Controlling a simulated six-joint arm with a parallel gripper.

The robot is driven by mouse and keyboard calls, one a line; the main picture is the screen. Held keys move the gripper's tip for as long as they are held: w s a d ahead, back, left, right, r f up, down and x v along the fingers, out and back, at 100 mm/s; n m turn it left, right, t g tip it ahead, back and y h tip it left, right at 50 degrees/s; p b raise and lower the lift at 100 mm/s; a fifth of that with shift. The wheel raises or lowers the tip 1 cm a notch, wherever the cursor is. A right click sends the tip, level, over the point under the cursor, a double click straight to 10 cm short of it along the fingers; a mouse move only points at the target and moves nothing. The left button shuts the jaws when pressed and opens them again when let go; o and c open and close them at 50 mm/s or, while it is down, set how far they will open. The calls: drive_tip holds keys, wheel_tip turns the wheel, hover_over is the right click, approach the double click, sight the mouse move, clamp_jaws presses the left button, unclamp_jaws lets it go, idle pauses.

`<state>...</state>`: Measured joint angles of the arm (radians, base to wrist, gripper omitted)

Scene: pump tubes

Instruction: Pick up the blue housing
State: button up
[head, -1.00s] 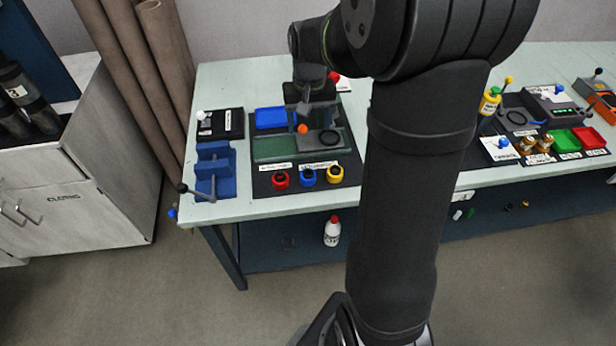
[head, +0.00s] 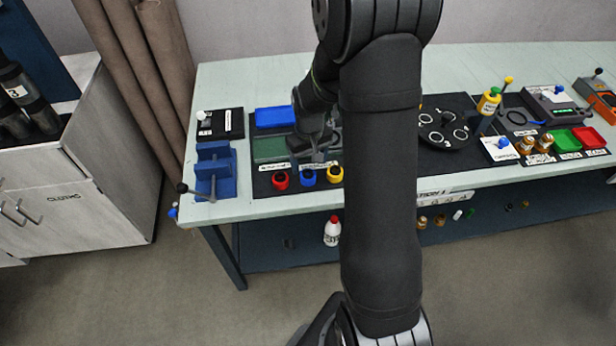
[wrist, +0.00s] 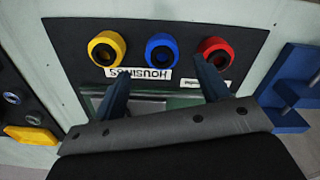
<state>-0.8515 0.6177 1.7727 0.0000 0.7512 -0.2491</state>
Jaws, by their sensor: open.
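The blue housing (head: 307,177) is a short blue ring with a dark bore. It stands on the black mat in the head view, between the red housing (head: 280,180) and the yellow housing (head: 335,174). In the wrist view the blue housing (wrist: 162,50) is in the middle, with yellow (wrist: 106,48) to its left and red (wrist: 214,53) to its right. My gripper (wrist: 158,78) is open and empty, its two fingers apart. In the head view my gripper is above the mat just behind the housings.
A white label (wrist: 138,73) reading HOUSINGS lies beside the row. A blue vise (head: 214,172) with a lever stands left of the mat. A blue tray (head: 275,117) and a green tray (head: 270,149) lie behind. Bare table shows in front of the mat.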

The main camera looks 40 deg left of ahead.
sight(308, 172)
drive_tip(key=shift+a+f, duration=0.15)
drive_tip(key=shift+f, duration=1.3)
drive_tip(key=shift+a+f, duration=0.15)
drive_tip(key=shift+f, duration=1.3)
drive_tip(key=c, duration=1.1)
drive_tip(key=shift+r, duration=0.1)
